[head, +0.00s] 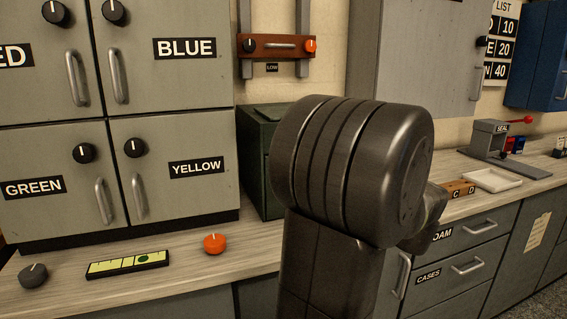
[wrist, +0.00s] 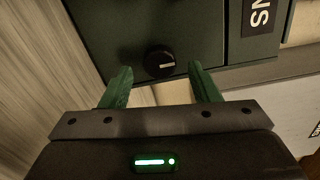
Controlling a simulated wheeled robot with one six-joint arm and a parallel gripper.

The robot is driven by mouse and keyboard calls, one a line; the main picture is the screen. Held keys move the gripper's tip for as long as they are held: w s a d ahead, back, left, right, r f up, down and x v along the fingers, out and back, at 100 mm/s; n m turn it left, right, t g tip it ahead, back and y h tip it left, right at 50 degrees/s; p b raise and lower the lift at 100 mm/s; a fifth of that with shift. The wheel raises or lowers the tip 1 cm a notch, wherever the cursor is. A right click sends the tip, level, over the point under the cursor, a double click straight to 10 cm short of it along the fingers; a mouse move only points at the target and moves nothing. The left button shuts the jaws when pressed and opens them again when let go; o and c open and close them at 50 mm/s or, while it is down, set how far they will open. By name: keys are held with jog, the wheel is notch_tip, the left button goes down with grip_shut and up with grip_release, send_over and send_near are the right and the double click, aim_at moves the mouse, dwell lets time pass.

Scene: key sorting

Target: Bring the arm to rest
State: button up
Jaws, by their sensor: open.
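My arm (head: 350,170) shows large and dark in the middle of the head view, in front of the counter. My gripper (wrist: 161,82) shows in the wrist view with its two green fingers apart and nothing between them. Beyond the fingertips is a dark green box (wrist: 110,30) with a black knob (wrist: 159,62) on its face. The same dark green box (head: 258,150) stands on the counter in the head view, partly hidden behind my arm. In the head view the gripper's fingers are hidden.
Grey lockers (head: 190,90) with knobs and handles stand at the left. An orange knob (head: 214,243), a dark knob (head: 33,275) and a yellow-green strip (head: 127,263) lie on the counter (head: 190,268). At the right are a sealing device (head: 488,140) and a white tray (head: 492,180).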

jog(key=shift+x, duration=1.4)
